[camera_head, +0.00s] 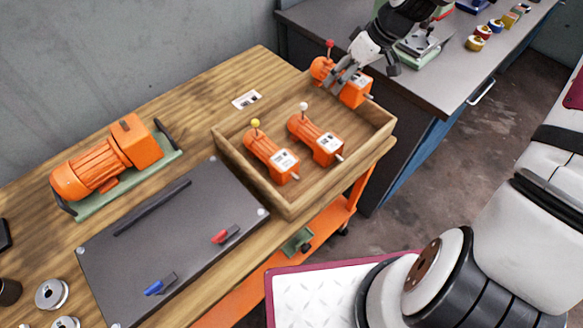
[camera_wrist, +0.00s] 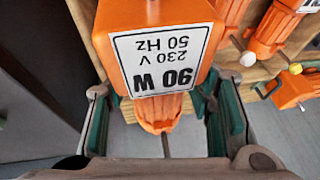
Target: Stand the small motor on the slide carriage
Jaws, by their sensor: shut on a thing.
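My gripper (camera_head: 345,74) is shut on an orange small motor (camera_head: 356,93) with a red-tipped knob, over the far corner of the wooden tray. The wrist view shows this motor (camera_wrist: 160,15) between the green-padded fingers, with its "90 W, 230 V 50 Hz" label towards the camera. I cannot tell whether it still touches the tray. A metal fixture on a green base (camera_head: 420,48) on the grey bench, partly hidden by my arm, may be the slide carriage; I cannot tell for sure.
The wooden tray (camera_head: 292,212) holds a yellow-knobbed motor (camera_head: 270,157) and a white-knobbed motor (camera_head: 317,140). A large orange motor (camera_head: 105,160) and a dark plate (camera_head: 170,245) lie left. A gap separates the wooden table from the grey bench (camera_head: 440,90).

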